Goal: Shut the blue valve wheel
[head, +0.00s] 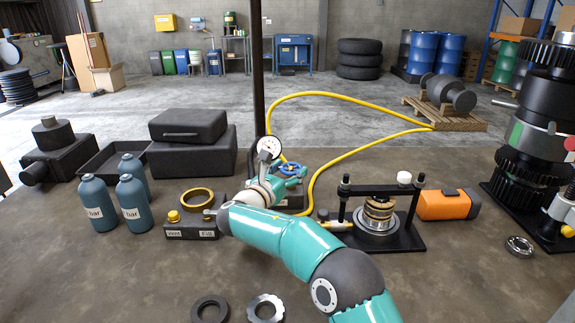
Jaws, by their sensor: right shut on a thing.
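The blue valve wheel (292,169) is on a low dark stand just left of the middle of the head view, where a yellow hose ends. My right arm comes up from the lower right. My right gripper (273,175) is at the left side of the wheel and shut on it. My own wrist hides most of the fingers and part of the wheel. A white dial gauge (268,148) stands right behind the gripper. My left gripper is not in view.
A black press frame (416,205) with stacked rings and an orange box (448,204) stand to the right. The yellow hose (350,99) loops behind. Two loose rings lie in front.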

